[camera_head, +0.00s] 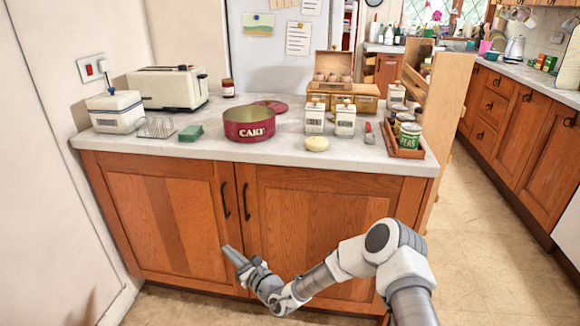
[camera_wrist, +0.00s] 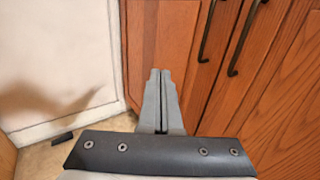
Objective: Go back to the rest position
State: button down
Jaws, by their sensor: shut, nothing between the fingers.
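My gripper (camera_head: 236,256) is shut and empty. In the head view it is low in front of the wooden cupboard doors (camera_head: 300,215), below the countertop, with my arm reaching in from the lower right. In the wrist view my gripper (camera_wrist: 160,75) has its two grey fingers together, pointing at the cupboard front (camera_wrist: 185,35). The dark door handles (camera_wrist: 225,35) are to the right of the fingers. I cannot tell whether the fingertips touch the door.
The countertop (camera_head: 210,145) holds a red cake tin (camera_head: 249,124), a toaster (camera_head: 170,88), two canisters (camera_head: 330,118) and a tray of tins (camera_head: 404,148). A white wall (camera_head: 50,180) stands at the left. Open floor (camera_head: 490,250) lies at the right.

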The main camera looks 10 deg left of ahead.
jog(key=s+d+r+n+g, duration=0.3)
jog(key=s+r+n+g, duration=0.3)
jog(key=r+n, duration=0.35)
jog(key=s+d+r+n+g, duration=0.3)
jog(key=s+r+n+g, duration=0.2)
jog(key=s+r+n, duration=0.45)
jog(key=s+d+r+n+t+h, duration=0.2)
jog(key=s+d+r+h, duration=0.25)
jog(key=d, duration=0.75)
jog(key=s+d+r+n+t+h, duration=0.2)
jog(key=s+d+r+h, duration=0.3)
jog(key=d, duration=0.7)
jog(key=s+d+r+n+t+h, duration=0.25)
jog(key=s+d+h, duration=0.3)
jog(key=d, duration=0.65)
notch_tip(320, 180, up, 19)
jog(key=p, duration=1.9)
jog(key=shift+s, duration=0.45)
